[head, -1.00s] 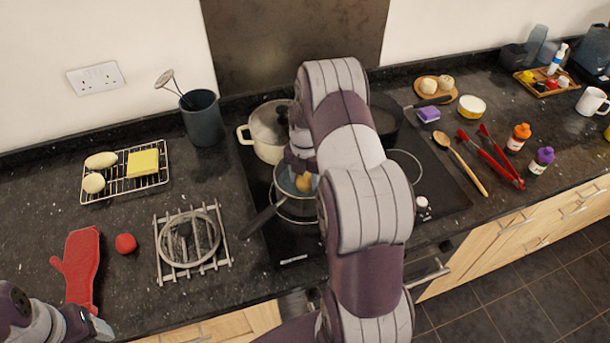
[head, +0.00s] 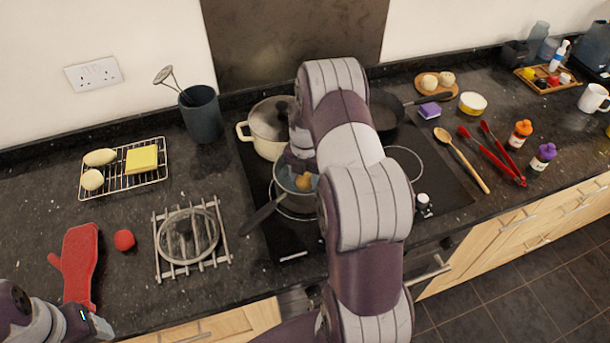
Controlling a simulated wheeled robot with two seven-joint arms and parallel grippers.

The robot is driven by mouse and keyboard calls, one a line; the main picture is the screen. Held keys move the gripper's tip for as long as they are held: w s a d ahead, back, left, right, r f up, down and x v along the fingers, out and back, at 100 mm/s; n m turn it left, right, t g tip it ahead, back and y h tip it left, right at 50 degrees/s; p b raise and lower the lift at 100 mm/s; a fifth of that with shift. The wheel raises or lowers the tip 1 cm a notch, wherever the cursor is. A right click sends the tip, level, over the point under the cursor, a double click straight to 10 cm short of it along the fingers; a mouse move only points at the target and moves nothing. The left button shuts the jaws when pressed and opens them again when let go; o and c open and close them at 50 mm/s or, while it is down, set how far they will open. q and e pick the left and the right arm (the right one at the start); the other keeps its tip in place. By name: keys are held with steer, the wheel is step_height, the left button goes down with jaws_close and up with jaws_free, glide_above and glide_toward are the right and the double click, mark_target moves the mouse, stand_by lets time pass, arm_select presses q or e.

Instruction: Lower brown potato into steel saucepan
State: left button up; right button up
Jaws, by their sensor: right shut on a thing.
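The steel saucepan (head: 285,200) stands on the black hob, its dark handle pointing to the lower left. The brown potato (head: 304,182) shows within the outline of the pan's opening, under my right gripper (head: 303,172). My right gripper is shut on the potato; its fingers are mostly hidden by my own arm. I cannot tell whether the potato touches the pan's bottom. My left gripper (head: 98,328) is at the lower left corner, only partly in view, away from the pan; its jaws are not clear.
A cream pot (head: 262,137) stands close behind the saucepan, and a dark frying pan (head: 386,118) is at the back right. A glass lid (head: 188,238) lies on a trivet to the left. A wooden spoon (head: 462,160) and red tongs (head: 490,155) lie at the right.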

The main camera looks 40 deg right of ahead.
mark_target(305, 176)
steer(key=shift+f+b, duration=0.5)
steer(key=shift+f, duration=0.3)
stand_by(0.4)
steer(key=o, duration=1.1)
steer(key=shift+o, duration=0.2)
steer(key=shift+r, duration=0.1)
steer(key=shift+r, duration=0.3)
step_height(305, 176, up, 12)
steer(key=b, duration=0.2)
